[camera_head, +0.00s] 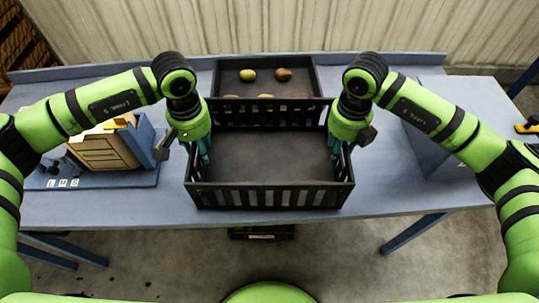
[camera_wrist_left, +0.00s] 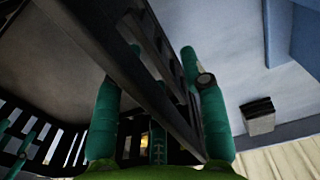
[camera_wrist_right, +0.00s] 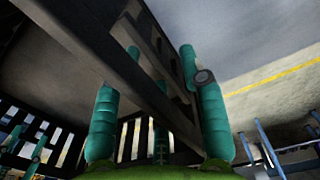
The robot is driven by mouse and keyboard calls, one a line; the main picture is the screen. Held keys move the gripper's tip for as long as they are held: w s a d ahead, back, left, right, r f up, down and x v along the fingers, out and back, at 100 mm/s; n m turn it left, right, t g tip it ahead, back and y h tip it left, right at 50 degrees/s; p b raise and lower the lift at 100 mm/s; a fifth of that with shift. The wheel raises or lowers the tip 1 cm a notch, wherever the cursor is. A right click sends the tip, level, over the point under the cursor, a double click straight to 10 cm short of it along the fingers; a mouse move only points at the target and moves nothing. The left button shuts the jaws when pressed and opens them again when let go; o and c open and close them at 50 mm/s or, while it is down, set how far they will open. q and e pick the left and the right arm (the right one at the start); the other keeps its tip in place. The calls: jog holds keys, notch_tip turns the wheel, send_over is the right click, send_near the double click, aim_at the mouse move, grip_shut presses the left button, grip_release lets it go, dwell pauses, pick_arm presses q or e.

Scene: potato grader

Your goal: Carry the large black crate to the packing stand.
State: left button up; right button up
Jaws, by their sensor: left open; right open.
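The large black crate (camera_head: 270,196) sits on the blue-grey table, its slatted front wall toward me. Its inside looks empty. My left gripper (camera_head: 205,156) is open at the crate's left wall. In the left wrist view, its teal fingers straddle the crate's wall (camera_wrist_left: 130,70), one inside and one outside. My right gripper (camera_head: 338,156) is open at the right wall. In the right wrist view, its fingers likewise stand on both sides of the wall (camera_wrist_right: 120,65). I cannot tell whether any finger touches the wall. I cannot identify the packing stand in these views.
A shallow black tray (camera_head: 225,80) with several potatoes lies directly behind the crate. A blue holder with brown boxes (camera_head: 103,150) stands on the left. A blue-grey slanted block (camera_head: 432,150) is on the right. A dark object (camera_head: 262,233) lies below the table's front edge.

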pick_arm(q)
grip_shut()
pick_arm(e)
grip_shut()
